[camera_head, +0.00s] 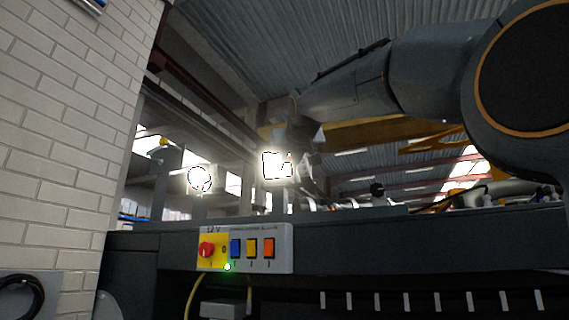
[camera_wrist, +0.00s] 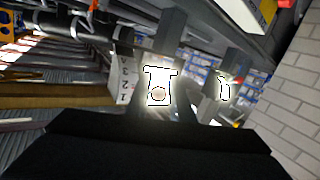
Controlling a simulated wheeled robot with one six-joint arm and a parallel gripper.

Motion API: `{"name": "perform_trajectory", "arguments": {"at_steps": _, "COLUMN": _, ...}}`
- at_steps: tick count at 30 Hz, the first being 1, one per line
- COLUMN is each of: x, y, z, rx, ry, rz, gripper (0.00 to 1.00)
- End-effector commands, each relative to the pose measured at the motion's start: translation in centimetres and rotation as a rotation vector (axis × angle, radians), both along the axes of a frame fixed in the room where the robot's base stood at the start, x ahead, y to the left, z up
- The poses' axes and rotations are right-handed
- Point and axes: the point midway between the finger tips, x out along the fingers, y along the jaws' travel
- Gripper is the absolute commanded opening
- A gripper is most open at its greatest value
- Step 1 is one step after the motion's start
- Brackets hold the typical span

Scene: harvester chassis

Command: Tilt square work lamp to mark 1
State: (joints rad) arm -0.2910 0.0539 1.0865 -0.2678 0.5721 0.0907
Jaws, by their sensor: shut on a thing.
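The square work lamp (camera_head: 277,165) is lit and glows white in the middle of the head view. In the wrist view the glowing square lamp (camera_wrist: 158,84) is partly covered by dark parts in front of it. My gripper (camera_head: 302,154) reaches down to the lamp from the upper right and is shut on it; the fingertips are hard to make out in the glare. A pale plate with numbers (camera_wrist: 124,82), 1, 2 and 3 among them, stands just left of the lamp in the wrist view. I cannot tell which mark the lamp points to.
A lit round lamp (camera_head: 200,179) stands left of the square one. Below is a switch panel (camera_head: 271,232) with a red knob (camera_head: 207,249), coloured rocker switches and a green light. A dark beam (camera_head: 400,238) runs under the lamps. A white brick wall (camera_head: 60,130) closes the left side.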

Motion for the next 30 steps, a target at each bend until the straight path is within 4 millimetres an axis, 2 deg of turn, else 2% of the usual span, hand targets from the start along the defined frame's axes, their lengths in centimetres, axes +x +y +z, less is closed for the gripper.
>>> {"name": "perform_trajectory", "arguments": {"at_steps": 1, "x": -0.5, "y": 0.1, "z": 1.4, "rx": 0.003, "ry": -0.015, "rz": 0.003, "gripper": 0.00}}
{"name": "perform_trajectory", "arguments": {"at_steps": 10, "x": -0.9, "y": 0.3, "z": 3.7, "rx": 0.002, "ry": -0.020, "rz": 0.003, "gripper": 0.00}}
{"name": "perform_trajectory", "arguments": {"at_steps": 21, "x": -1.0, "y": 0.3, "z": 4.8, "rx": 0.005, "ry": -0.021, "rz": 0.004, "gripper": 0.00}}
{"name": "perform_trajectory", "arguments": {"at_steps": 30, "x": -1.1, "y": 0.3, "z": 4.9, "rx": 0.005, "ry": -0.022, "rz": 0.004, "gripper": 0.00}}
